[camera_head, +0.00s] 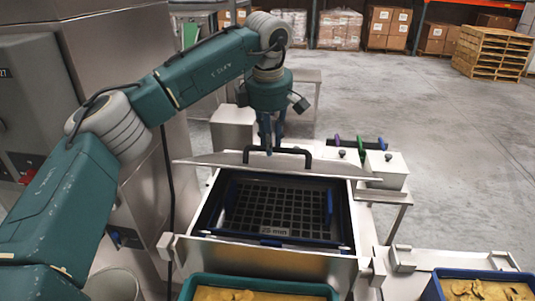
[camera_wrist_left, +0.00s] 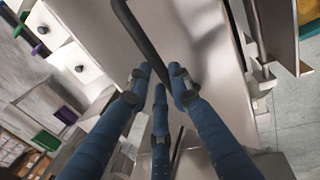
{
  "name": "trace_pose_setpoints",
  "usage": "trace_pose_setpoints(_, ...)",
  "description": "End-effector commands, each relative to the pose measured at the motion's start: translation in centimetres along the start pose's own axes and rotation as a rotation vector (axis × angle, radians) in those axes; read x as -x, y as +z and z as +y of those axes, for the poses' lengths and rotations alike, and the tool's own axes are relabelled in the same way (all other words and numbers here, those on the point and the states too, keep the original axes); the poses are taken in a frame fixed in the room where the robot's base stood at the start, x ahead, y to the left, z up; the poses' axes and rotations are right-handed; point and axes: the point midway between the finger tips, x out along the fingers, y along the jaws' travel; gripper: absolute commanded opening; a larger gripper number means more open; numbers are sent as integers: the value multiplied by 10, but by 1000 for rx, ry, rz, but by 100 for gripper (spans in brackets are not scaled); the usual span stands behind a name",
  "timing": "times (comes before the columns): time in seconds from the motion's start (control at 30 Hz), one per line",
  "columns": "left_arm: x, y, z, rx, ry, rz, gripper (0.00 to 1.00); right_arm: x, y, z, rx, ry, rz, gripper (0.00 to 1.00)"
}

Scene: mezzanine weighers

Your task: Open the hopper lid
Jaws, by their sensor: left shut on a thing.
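The hopper lid (camera_head: 325,172) is a pale metal plate with a black bar handle (camera_head: 303,154). In the head view it stands raised at the far side of the hopper (camera_head: 345,257), seen nearly edge-on. The hopper mouth is uncovered and shows a dark grid (camera_head: 280,207) inside. My left gripper (camera_head: 269,146) reaches down from above, shut on the handle. In the left wrist view its blue fingers (camera_wrist_left: 159,80) close around the black handle (camera_wrist_left: 140,35), with the lid surface (camera_wrist_left: 212,60) behind. The exact finger contact is partly hidden. My right gripper is not in view.
A teal-rimmed crate (camera_head: 205,282) and a blue crate (camera_head: 434,288), both with yellowish contents, stand in front. A pale box (camera_head: 388,170) and coloured-handled tools (camera_head: 360,146) lie right of the lid. A steel cabinet stands left. Pallets (camera_head: 493,52) are far off; floor at right is clear.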

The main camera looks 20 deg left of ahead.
Motion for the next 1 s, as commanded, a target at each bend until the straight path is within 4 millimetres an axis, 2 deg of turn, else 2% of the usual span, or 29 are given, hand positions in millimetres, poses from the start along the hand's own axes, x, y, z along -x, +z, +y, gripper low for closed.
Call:
trace_pose_setpoints(0.03,8,-1,10,6,7,2,0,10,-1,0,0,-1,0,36)
trace_pose_setpoints(0.1,12,-1,18,6,7,2,0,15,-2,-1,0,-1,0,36)
trace_pose_setpoints(0.3,16,-2,30,5,5,5,0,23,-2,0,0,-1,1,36)
trace_pose_setpoints(0.77,14,-2,33,5,3,6,0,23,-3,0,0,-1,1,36)
trace_pose_setpoints(0.93,14,-3,33,5,2,7,0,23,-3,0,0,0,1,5)
trace_pose_setpoints(0.97,14,-3,33,5,2,7,0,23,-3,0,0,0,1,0)
trace_pose_setpoints(1.0,14,-3,33,5,2,7,0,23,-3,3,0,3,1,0)
